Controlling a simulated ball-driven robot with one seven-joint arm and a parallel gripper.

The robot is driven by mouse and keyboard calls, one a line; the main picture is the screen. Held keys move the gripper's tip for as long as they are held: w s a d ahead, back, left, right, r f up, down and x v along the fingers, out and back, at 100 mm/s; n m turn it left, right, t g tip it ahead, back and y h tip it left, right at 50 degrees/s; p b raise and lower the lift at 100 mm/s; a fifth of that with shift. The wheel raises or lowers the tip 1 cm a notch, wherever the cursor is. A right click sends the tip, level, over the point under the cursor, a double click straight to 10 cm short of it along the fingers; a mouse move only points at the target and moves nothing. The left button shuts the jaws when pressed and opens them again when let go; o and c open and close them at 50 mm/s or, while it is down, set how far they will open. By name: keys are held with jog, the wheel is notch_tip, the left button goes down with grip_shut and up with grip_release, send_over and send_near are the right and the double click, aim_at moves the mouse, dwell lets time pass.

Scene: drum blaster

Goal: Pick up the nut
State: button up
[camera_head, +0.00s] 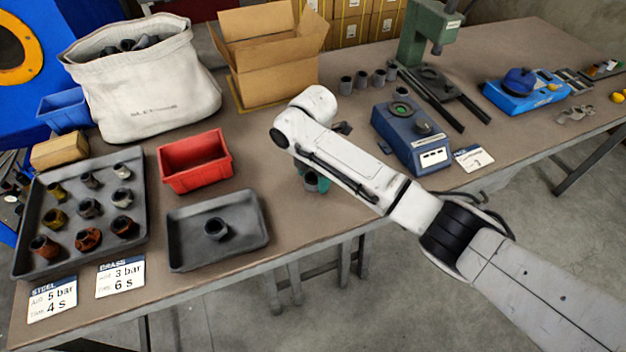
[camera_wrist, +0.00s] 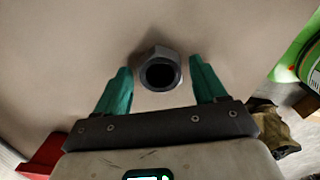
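A dark grey nut (camera_wrist: 158,68) with a round bore is between my fingertips in the wrist view. My gripper (camera_wrist: 159,70) has two teal fingers. They are open, one on each side of the nut, with a small gap showing on both sides. In the head view my arm hides most of the gripper. A bit of teal shows beside a grey nut (camera_head: 311,181) near the table's front edge.
A dark tray (camera_head: 262,236) holds one nut (camera_head: 216,229); a larger tray (camera_head: 24,262) holds several. A red bin (camera_head: 194,163) stands behind. Several grey nuts (camera_head: 362,79) stand at the back. A blue device (camera_head: 408,140) is right of the gripper.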

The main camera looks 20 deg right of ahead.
jog(key=c, duration=1.1)
jog(key=shift+r, duration=0.15)
